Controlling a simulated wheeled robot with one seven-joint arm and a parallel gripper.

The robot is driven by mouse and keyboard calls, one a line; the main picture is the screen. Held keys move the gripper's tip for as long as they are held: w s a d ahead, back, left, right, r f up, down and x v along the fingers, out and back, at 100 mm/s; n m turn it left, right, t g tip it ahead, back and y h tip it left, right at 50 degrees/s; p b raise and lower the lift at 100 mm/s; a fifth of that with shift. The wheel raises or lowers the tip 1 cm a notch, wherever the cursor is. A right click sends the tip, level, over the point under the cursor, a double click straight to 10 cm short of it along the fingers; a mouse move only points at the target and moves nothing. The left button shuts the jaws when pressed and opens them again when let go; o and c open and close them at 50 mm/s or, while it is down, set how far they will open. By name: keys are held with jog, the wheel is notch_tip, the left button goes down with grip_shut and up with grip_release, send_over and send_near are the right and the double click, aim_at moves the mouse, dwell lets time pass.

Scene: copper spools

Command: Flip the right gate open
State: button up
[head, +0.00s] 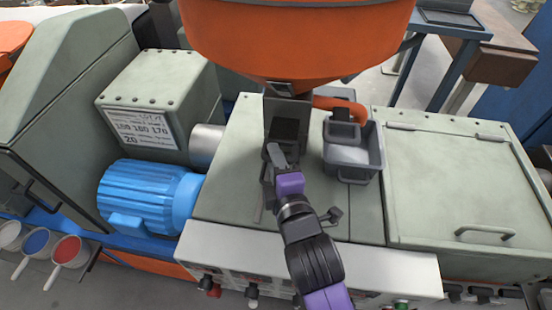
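A dark feed chute (283,132) stands under the orange hopper, in the middle of the machine top. A grey open box (357,163) sits just to its right, below an orange pipe. Further right is a large pale green panel (462,185) with a bar handle, lying flat on the machine top. I cannot tell for sure which of these parts is the right gate. My gripper (274,157), with grey fingers and a purple body, is at the lower front of the chute. The fingers overlap the chute's dark front; contact and finger gap are unclear.
The orange hopper (296,35) hangs over the chute and limits room above. A blue motor (146,196) and a grey-green gearbox (160,105) stand to the left. A white control ledge (225,252) with knobs runs along the front. The panel's top is clear.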

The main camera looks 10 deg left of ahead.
jog(key=b+v, duration=0.1)
jog(key=v, duration=0.6)
jog(key=shift+s+d, duration=0.15)
jog(key=shift+s, duration=0.2)
jog(key=shift+r, duration=0.1)
